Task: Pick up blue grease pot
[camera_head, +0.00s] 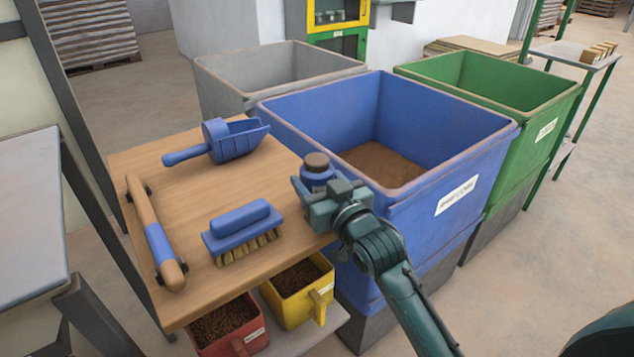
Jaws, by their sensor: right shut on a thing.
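The blue grease pot (318,173), with a dark brown lid, is at the right edge of the wooden table (190,201). My right gripper (318,190) reaches in from the lower right and is shut on the pot. The gripper covers the pot's lower part, so I cannot tell whether its base touches the table. My left gripper is not in view.
On the table are a blue scoop (236,139), a blue brush (240,229) and a wooden-handled tool (155,236). A large blue bin (440,150) stands close on the right. Red (232,337) and yellow (305,302) bins sit below.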

